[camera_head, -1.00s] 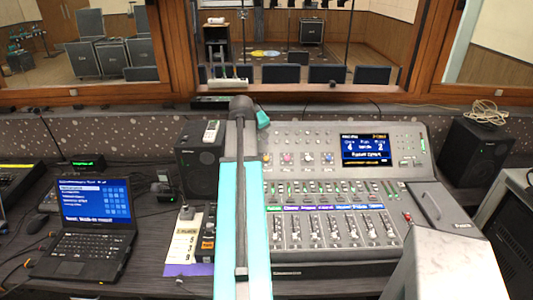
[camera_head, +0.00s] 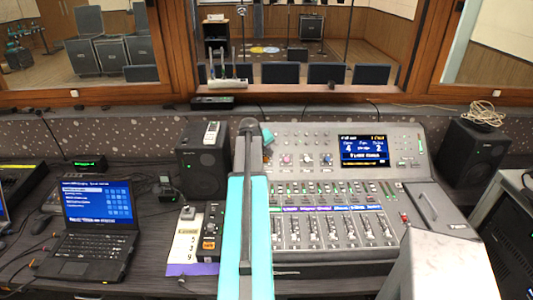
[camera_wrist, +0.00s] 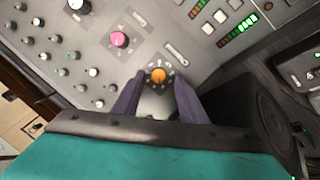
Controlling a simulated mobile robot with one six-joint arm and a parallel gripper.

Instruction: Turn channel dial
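In the wrist view my gripper (camera_wrist: 158,92) is open, its two dark fingers spread apart. An orange dial (camera_wrist: 158,76) on the grey console (camera_wrist: 178,50) lies just beyond and between the fingertips; I cannot tell whether they touch it. A pink dial (camera_wrist: 118,39) and a pale dial (camera_wrist: 76,5) sit farther along the panel. No dial label is readable.
A black speaker (camera_head: 203,160) stands left of the console, with a small control box (camera_head: 208,236) and laptop (camera_head: 92,215) on the desk. Another speaker (camera_head: 470,150) stands at the right. Faders (camera_head: 335,232) fill the console's front. A window frame (camera_head: 300,90) runs behind.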

